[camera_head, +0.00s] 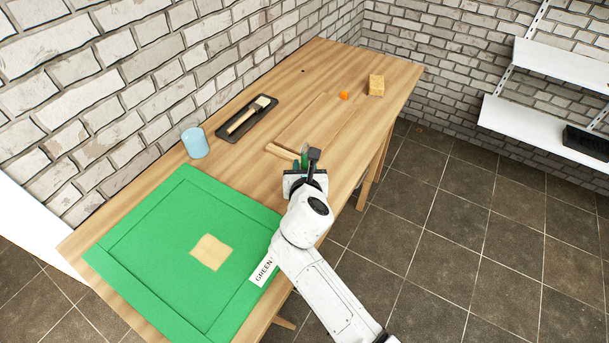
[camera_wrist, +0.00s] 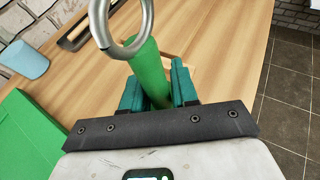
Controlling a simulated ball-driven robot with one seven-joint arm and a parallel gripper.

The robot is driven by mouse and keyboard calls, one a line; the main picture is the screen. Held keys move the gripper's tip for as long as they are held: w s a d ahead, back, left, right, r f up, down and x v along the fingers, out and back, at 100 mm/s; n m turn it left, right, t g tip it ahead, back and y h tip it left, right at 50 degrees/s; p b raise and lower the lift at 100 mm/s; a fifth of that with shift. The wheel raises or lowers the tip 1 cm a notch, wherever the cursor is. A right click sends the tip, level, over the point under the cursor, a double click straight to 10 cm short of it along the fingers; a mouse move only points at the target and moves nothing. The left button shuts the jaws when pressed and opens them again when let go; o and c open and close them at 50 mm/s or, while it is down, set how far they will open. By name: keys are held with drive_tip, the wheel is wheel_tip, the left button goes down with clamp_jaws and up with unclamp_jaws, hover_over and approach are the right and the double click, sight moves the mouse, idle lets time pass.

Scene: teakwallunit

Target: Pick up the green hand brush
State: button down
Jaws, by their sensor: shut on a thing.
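My gripper (camera_head: 303,165) is over the front edge of the wooden table, right of the green tray. In the wrist view its teal fingers (camera_wrist: 156,88) are shut on a green rod-like handle (camera_wrist: 148,68) with a metal ring at its end. I take this for the green hand brush; it also shows as a small green bit (camera_head: 304,150) in the head view. Its bristles are hidden, and I cannot tell whether it touches the table.
A green tray (camera_head: 165,190) marked GREEN holds a tan square (camera_head: 210,252). A blue cup (camera_head: 195,142), a dark tray (camera_head: 232,134) with a wooden-handled brush (camera_head: 248,115), an orange ball (camera_head: 343,96) and a yellow block (camera_head: 376,85) stand on the table (camera_head: 330,60). A brick wall backs it.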

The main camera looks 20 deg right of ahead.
sight(304, 157)
drive_tip(key=shift+r, duration=0.55)
wheel_tip(304, 157, up, 2)
drive_tip(key=shift+r+p, duration=0.25)
drive_tip(key=shift+p, duration=0.05)
drive_tip(key=s+r, duration=0.4)
drive_tip(key=s, duration=0.3)
drive_tip(key=s+d+r+p, duration=0.1)
drive_tip(key=s+r, duration=0.4)
drive_tip(key=s, duration=0.2)
drive_tip(key=shift+d+r+p, duration=0.15)
drive_tip(key=shift+r+p, duration=0.1)
drive_tip(key=shift+p, duration=0.05)
